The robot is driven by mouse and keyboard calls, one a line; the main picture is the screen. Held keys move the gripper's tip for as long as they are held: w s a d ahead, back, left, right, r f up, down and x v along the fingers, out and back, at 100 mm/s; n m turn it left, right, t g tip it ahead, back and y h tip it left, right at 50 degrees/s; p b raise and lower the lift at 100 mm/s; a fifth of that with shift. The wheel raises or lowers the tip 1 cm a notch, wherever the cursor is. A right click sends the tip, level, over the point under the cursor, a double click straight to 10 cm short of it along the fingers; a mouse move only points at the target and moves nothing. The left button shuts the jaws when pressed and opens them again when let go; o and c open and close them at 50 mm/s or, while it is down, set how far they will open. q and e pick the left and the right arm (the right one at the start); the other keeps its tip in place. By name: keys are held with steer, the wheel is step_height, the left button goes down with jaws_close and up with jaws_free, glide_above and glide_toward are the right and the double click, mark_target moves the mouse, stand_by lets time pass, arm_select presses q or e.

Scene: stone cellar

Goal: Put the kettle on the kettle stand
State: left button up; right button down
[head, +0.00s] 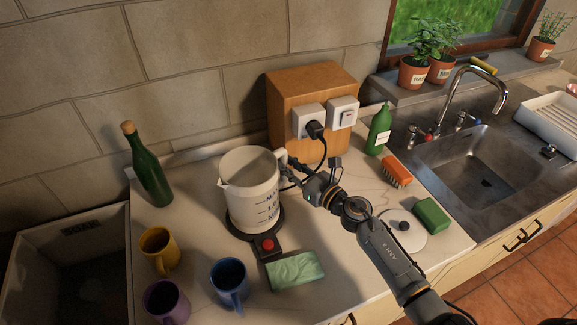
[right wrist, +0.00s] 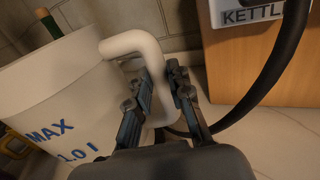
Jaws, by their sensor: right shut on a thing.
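The white kettle (head: 248,188), open at the top and marked in blue, stands upright at the middle of the counter. Its dark round kettle stand (head: 272,228), with a red button (head: 267,245) at the front, shows around the kettle's bottom. I cannot tell whether the kettle rests fully on it or is slightly above. My right gripper (head: 291,172) is shut on the kettle's handle from the right. In the right wrist view its fingers (right wrist: 161,85) lie either side of the white handle, beside the kettle body (right wrist: 55,90). My left gripper is not in view.
A wooden box (head: 305,85) with sockets and a black plug stands behind. A green bottle (head: 148,165), yellow mug (head: 160,250), blue mug (head: 229,283), purple mug (head: 166,302) and green cloth (head: 295,270) surround the kettle. A white disc (head: 398,240) and sink (head: 480,170) lie right.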

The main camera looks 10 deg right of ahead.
steer(key=c, duration=1.7)
jaws_free()
steer(key=shift+f, duration=0.15)
steer(key=o, duration=0.5)
steer(key=shift+s, duration=0.1)
steer(key=shift+b+v, duration=1.7)
steer(key=shift+v, duration=4.25)
